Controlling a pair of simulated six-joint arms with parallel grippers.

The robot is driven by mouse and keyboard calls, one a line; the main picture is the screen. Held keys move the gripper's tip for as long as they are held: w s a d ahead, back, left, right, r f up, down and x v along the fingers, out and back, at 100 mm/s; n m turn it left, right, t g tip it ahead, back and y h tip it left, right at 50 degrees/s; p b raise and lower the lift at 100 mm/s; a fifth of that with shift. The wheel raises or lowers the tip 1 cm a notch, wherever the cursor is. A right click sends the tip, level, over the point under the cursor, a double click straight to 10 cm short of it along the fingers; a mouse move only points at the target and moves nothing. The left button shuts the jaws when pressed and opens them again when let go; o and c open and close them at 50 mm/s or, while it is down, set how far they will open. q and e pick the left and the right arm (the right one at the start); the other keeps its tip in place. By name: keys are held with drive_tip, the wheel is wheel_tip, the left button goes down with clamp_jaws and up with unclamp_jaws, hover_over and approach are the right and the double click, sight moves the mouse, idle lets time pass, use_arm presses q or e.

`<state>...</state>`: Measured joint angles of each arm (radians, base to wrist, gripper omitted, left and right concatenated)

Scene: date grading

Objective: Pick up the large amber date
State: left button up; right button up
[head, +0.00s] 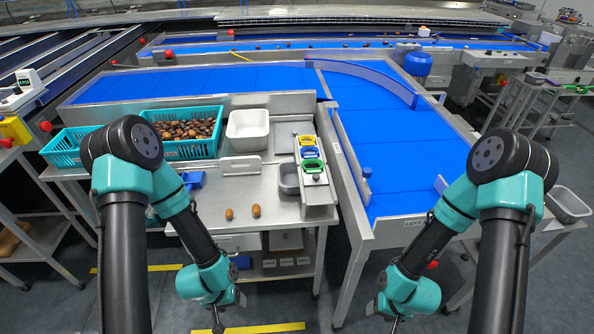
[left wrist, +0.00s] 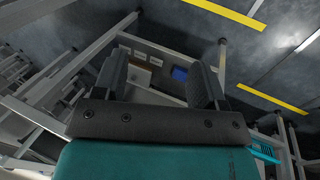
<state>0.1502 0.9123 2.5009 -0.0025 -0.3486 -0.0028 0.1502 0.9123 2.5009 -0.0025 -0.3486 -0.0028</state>
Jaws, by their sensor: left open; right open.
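Two amber-brown dates, one on the left (head: 229,213) and one on the right (head: 256,210), lie apart on the bare front part of the steel table (head: 275,185). They look close in size, and I cannot tell which is the large one. My left gripper (head: 218,322) hangs low in front of the table's front edge, well below and nearer than the dates. In the left wrist view its two fingers (left wrist: 160,80) are spread with nothing between them. My right gripper (head: 394,322) hangs low, right of the table, and is open; its fingertips are small here.
A teal crate (head: 213,147) of dark dates and a white bin (head: 267,130) stand at the table's back. A grey tray (head: 287,180) and a rack with coloured rings (head: 312,165) stand right of the dates. Blue conveyors (head: 385,140) run behind and to the right.

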use_arm(q)
wheel_tip(320, 180, up, 27)
drive_tip(key=n+y, duration=0.1)
drive_tip(key=y, duration=0.3)
hover_over(254, 206)
drive_tip(key=shift+f+g, duration=0.15)
drive_tip(key=shift+g, duration=0.25)
wheel_tip(254, 206, down, 12)
drive_tip(key=shift+r, duration=0.1)
drive_tip(key=shift+f, duration=0.25)
